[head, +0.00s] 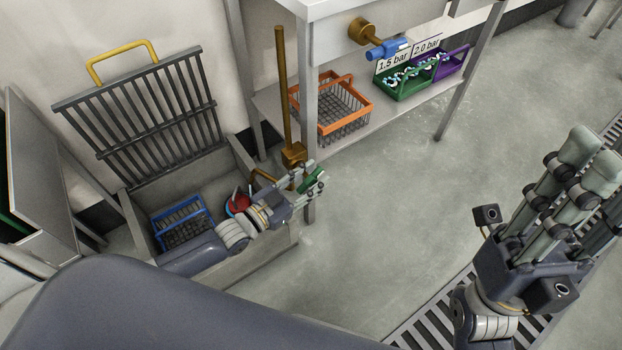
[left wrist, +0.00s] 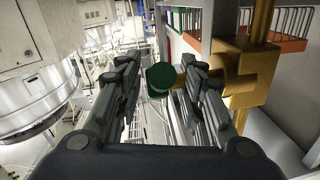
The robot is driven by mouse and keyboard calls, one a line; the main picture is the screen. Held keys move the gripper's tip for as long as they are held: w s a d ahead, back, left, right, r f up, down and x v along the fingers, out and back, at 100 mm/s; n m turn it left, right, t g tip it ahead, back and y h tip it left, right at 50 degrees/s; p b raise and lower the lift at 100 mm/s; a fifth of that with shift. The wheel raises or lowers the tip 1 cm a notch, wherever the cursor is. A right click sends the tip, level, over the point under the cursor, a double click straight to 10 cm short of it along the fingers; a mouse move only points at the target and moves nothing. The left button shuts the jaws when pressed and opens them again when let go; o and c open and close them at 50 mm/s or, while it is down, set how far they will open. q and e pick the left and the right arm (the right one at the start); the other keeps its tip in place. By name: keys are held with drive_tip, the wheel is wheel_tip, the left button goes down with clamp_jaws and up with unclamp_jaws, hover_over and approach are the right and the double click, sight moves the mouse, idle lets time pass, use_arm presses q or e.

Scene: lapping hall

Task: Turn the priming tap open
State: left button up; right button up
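The priming tap is a brass valve body (head: 293,155) on a tall vertical brass pipe (head: 282,85), with a green handle (head: 312,181). My left gripper (head: 312,180) is at the handle. In the left wrist view the handle's round green end (left wrist: 161,79) lies between the fingers of the left gripper (left wrist: 160,72). A gap shows on its left, and it is close to the right finger; contact cannot be told. The brass body (left wrist: 240,75) is just right of the fingers. My right gripper (head: 594,180) is empty, its fingers apart, at the right of the head view.
Below my left forearm is a grey trough (head: 275,252) with a blue basket (head: 184,222), a red part (head: 238,203) and a raised grate (head: 150,115). A bench shelf (head: 345,135) holds an orange basket (head: 335,108) and green (head: 405,82) and purple (head: 455,62) caddies. Open floor lies right.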

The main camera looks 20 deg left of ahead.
use_arm(q)
clamp_jaws()
drive_tip(key=shift+f, duration=0.1)
